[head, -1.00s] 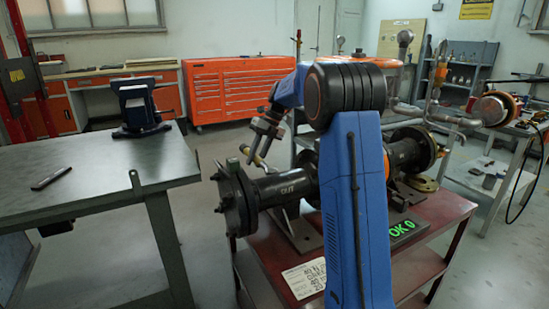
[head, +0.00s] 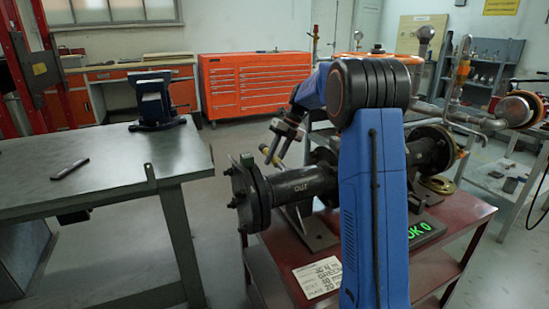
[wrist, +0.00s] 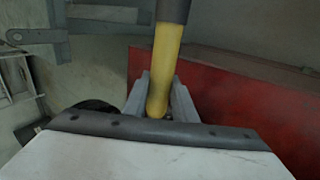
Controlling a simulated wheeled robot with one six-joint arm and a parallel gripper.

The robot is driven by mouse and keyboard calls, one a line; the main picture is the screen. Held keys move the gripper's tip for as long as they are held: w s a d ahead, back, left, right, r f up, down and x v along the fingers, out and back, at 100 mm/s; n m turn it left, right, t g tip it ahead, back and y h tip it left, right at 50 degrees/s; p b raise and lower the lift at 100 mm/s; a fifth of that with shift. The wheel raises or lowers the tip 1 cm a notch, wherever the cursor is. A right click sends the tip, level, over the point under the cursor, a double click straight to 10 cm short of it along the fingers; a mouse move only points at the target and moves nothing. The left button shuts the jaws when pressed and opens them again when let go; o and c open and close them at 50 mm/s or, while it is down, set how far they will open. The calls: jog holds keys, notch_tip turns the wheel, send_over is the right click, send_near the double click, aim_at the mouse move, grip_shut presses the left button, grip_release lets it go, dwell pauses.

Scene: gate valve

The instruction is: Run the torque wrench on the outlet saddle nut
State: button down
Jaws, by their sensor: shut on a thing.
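My gripper (head: 280,143) is shut on a tool with a yellow handle (wrist: 165,65), likely the torque wrench. In the wrist view the handle runs between the grey fingers and turns dark at the top. In the head view its pale end (head: 264,149) sticks out left of the fingers. My gripper is above the black pipe marked OUT (head: 297,187), just behind it in the picture. The outlet saddle (head: 308,228) stands under that pipe. I cannot make out its nut. The tool's far end is hidden, and I see no contact with the valve.
A grey bench (head: 110,165) with a vise (head: 153,103) is at left. Open floor lies between bench and cart. My arm hides the valve's middle.

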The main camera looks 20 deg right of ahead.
jog(key=shift+f, duration=3.2)
dwell(0.9)
jog(key=shift+r, duration=0.45)
dwell(0.9)
jog(key=shift+r, duration=2.4)
jog(key=shift+f, duration=0.1)
